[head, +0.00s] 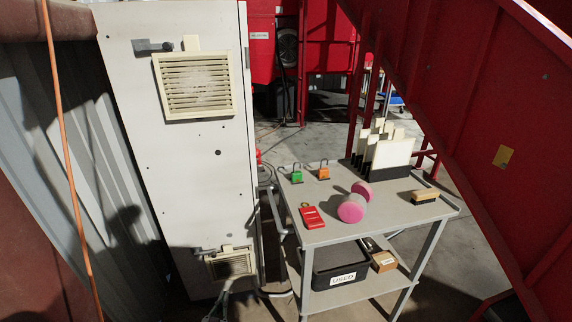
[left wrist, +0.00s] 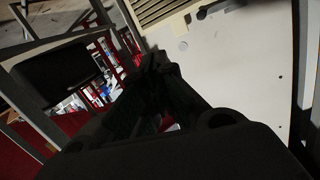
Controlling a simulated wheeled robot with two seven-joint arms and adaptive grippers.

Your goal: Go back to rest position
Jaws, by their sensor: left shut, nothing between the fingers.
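My left gripper (head: 226,289) shows small and dark at the bottom of the head view, in front of the lower part of the white cabinet (head: 185,170). Its fingers are shut with nothing between them. In the left wrist view the dark gripper (left wrist: 165,95) is in shadow, with the white cabinet panel (left wrist: 245,70) to its right. My right gripper is in neither view.
A red sloping structure (head: 480,110) stands right.

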